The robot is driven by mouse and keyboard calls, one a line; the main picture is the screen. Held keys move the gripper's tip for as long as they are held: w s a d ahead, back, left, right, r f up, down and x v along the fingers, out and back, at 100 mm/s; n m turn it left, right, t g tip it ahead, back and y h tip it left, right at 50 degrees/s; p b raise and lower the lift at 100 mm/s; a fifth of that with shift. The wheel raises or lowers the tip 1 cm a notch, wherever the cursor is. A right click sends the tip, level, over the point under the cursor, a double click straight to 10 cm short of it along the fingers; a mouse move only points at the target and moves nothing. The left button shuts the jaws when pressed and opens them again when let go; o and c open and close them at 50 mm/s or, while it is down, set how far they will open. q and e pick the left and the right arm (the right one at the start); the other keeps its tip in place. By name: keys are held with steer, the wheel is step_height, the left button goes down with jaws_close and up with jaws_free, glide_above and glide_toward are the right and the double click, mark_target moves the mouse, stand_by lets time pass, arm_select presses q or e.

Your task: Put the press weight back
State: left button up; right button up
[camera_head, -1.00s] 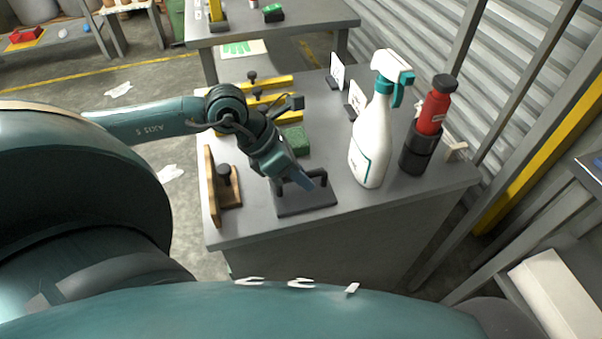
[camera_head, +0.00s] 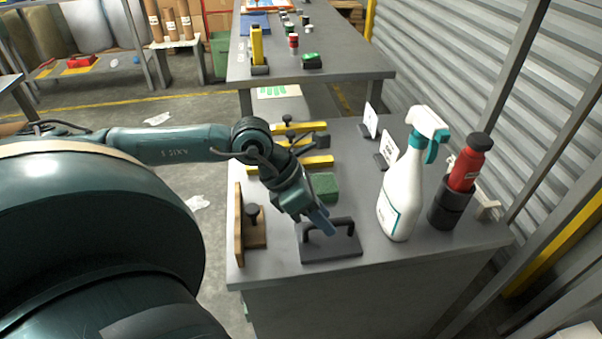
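The press weight (camera_head: 345,246) is a dark flat plate with a black bar handle. It lies on the grey workbench (camera_head: 290,262) near its front edge. My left gripper (camera_head: 322,222) reaches in from the left, pointing down at the middle of the handle. Its bluish fingers cover part of the handle bar. I cannot tell whether the fingers are closed around the bar or only over it. The plate appears to rest on the bench. My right gripper is not in view.
A wooden stand with a black knob (camera_head: 252,215) is left of the weight, and a green block (camera_head: 323,186) behind it. Yellow bars (camera_head: 310,163) lie farther back. A white spray bottle (camera_head: 402,200) and a red bottle in a black holder (camera_head: 466,172) stand right.

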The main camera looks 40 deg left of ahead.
arm_select(q)
steer(key=p+v, duration=0.3)
steer(key=v, duration=0.6)
steer(key=shift+r+p, duration=0.3)
steer(key=shift+r, duration=0.05)
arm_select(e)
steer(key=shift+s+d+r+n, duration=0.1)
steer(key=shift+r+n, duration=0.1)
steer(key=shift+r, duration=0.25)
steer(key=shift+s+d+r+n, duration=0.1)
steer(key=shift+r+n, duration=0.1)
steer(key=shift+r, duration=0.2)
arm_select(q)
steer(key=shift+s+a, duration=0.1)
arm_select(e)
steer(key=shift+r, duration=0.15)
